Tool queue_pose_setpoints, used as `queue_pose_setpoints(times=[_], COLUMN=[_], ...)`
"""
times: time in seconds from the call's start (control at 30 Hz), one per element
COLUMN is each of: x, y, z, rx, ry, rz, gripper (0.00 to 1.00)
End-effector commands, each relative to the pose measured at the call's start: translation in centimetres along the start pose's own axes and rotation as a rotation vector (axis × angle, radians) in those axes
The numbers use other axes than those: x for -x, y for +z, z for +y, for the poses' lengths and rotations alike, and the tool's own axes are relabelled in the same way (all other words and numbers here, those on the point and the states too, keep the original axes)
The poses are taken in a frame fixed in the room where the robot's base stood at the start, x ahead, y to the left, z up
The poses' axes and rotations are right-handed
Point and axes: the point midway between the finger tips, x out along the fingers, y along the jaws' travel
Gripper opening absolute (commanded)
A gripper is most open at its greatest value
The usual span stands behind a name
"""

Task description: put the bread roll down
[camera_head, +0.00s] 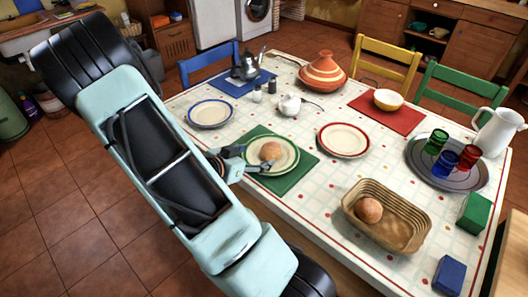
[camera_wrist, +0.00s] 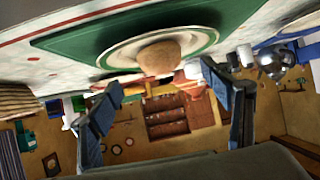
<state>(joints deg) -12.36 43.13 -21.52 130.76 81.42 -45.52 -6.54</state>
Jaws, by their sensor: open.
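A round brown bread roll (camera_head: 270,151) rests on a white plate with a green rim (camera_head: 291,165), which lies on a green mat (camera_head: 294,180). My gripper (camera_head: 256,157) reaches in from the left at the plate's near edge, low over the table. Its fingers are spread apart beside the roll. In the wrist view, the roll (camera_wrist: 160,55) lies on the plate just beyond the open fingertips (camera_wrist: 166,84), with a gap to each finger. A second bread roll (camera_head: 369,210) lies in a wicker basket (camera_head: 416,231) to the right.
A red-rimmed plate (camera_head: 344,140) and a white sugar pot (camera_head: 289,105) stand near the green mat. A blue-rimmed plate (camera_head: 210,113) is farther left. A tray (camera_head: 447,178) with coloured glasses is at right. Chairs line the far side.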

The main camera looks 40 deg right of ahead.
Motion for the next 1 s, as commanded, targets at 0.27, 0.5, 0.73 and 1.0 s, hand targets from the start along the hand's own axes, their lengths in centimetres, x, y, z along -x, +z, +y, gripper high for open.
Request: queue_pose_setpoints(times=[0.27,0.5,0.73,1.0], x=[3.6,3.9,3.9,3.7], y=[0.0,0.0,0.0,0.1], z=[0.0,0.1,0.1,-0.8], rx=[0.0,0.0,0.0,-0.015], ry=[0.0,0.002,0.002,-0.032], rz=[-0.001,-0.001,0.0,-0.019], gripper=[0.73,0.73,0.73,0.73])
